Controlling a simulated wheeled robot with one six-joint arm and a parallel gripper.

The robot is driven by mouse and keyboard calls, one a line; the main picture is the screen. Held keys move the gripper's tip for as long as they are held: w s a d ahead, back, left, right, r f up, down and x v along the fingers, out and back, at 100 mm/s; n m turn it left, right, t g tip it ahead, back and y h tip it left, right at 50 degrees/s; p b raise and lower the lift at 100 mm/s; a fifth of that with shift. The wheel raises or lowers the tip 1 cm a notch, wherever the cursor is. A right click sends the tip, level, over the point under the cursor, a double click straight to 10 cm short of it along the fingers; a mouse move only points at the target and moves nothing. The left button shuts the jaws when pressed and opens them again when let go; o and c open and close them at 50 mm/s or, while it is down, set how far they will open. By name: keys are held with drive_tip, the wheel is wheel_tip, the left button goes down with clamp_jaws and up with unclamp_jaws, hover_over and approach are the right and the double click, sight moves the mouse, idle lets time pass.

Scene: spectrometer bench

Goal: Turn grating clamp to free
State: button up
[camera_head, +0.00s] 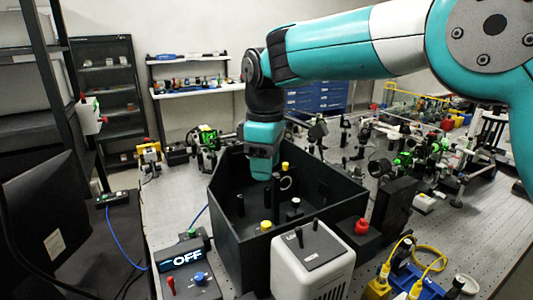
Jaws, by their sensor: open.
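My gripper (265,172) hangs pointing down over the open black box (228,228) on the bench. Its lower end is inside the box's rim, near the back wall, and its fingertips are small and hard to make out. Inside the box are small dark posts, a ring-shaped mount (286,183), a yellow-topped knob (284,165) close to the right of my gripper, and another yellow-topped knob (266,225) nearer the front. I cannot tell which of these parts is the grating clamp, or how it is turned. Nothing visible is held in my gripper.
A white case (318,268) with a dark top stands before the box. A control unit reading OFF (187,257) is at its front left, and a red button (362,226) at its right. Crowded optics fill the bench at right. A dark monitor (40,225) is at left.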

drive_tip(key=shift+r, duration=1.65)
